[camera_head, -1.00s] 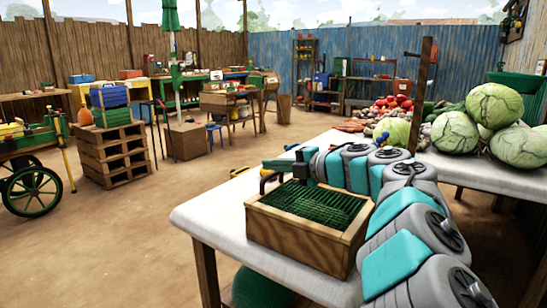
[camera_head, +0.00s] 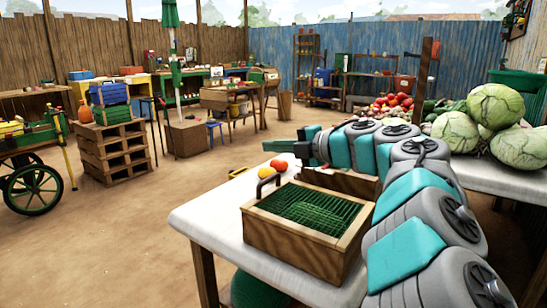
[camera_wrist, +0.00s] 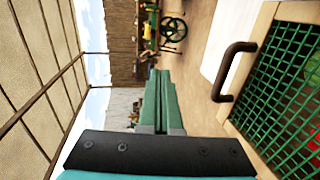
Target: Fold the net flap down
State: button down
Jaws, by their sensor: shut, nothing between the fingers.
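The wooden box (camera_head: 300,240) stands on the white table, with the green net flap (camera_head: 305,205) across its top. The flap looks flat and level with the rim; I cannot tell whether its edge touches everywhere. A dark handle (camera_head: 268,184) stands at the far left corner. In the wrist view the handle (camera_wrist: 233,70) and the net (camera_wrist: 285,85) are at the right, with something red behind the mesh. My gripper (camera_head: 278,146) points left above and behind the box, apart from the handle. Its green fingers (camera_wrist: 164,98) are together and empty.
Another wooden crate (camera_head: 340,180) is under my arm. Cabbages (camera_head: 495,107) lie on the table at right. The table's left edge is clear.

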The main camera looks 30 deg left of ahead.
notch_tip(320, 180, up, 8)
jog(key=d, duration=0.1)
jog(key=shift+s+d+f, duration=0.15)
jog(key=shift+d+f, duration=0.1)
jog(key=shift+r, duration=0.1)
